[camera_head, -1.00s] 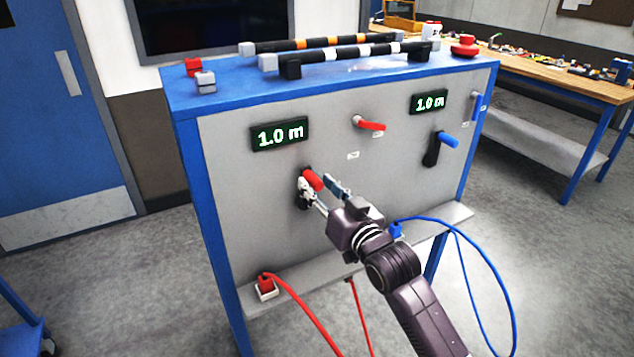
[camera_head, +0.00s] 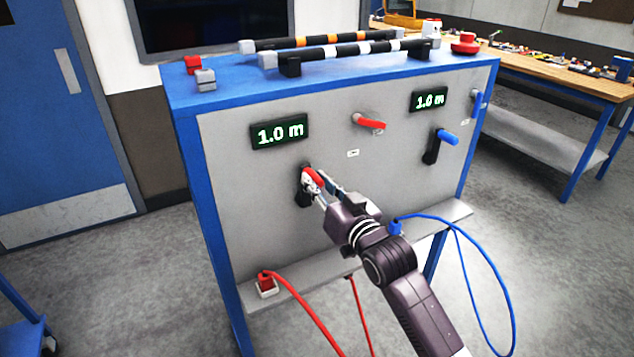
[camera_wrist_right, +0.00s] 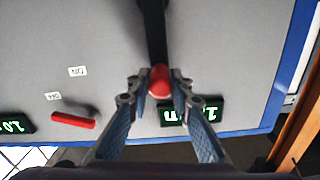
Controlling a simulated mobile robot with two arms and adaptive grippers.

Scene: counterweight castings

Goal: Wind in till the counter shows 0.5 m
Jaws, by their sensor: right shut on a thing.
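My right gripper (camera_head: 318,184) is shut on the red crank handle (camera_head: 313,177) on the front of the grey panel. In the right wrist view the red knob (camera_wrist_right: 160,80) sits between the two fingers, on a dark crank arm (camera_wrist_right: 152,30). The left counter (camera_head: 280,132), above this crank, reads 1.0 m. The right counter (camera_head: 429,100) also reads 1.0 m, above a crank with a blue handle (camera_head: 448,138). My left gripper is not in view.
A red lever (camera_head: 370,124) sticks out between the two counters. A blue lever (camera_head: 478,100) is at the panel's right edge. Red cable (camera_head: 305,305) and blue cable (camera_head: 485,280) hang below a grey shelf.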

